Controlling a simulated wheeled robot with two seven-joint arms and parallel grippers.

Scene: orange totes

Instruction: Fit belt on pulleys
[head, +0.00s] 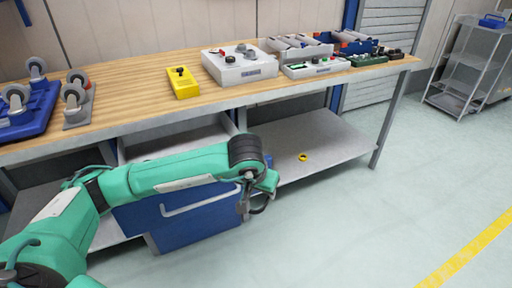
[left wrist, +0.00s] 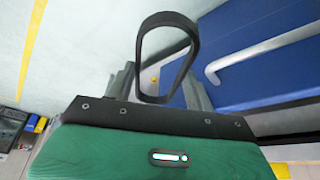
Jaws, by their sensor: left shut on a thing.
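My left gripper (head: 251,196) hangs in front of the workbench, below the level of its top, and is shut on a black belt (head: 264,207). In the left wrist view the belt (left wrist: 168,18) is a closed oval loop. It stands out from between the fingers of my left gripper (left wrist: 160,88). A white box (head: 238,68) on the bench carries small round dark and red parts on top. They are too small to tell whether they are the pulleys. My right gripper is out of view.
The wooden bench top (head: 140,98) also holds a yellow box (head: 183,83), grey casters on a blue base (head: 40,112), and a low panel (head: 315,68). A blue drawer unit (head: 200,222) stands below. A yellow ring (head: 303,157) lies on the lower shelf (head: 335,145).

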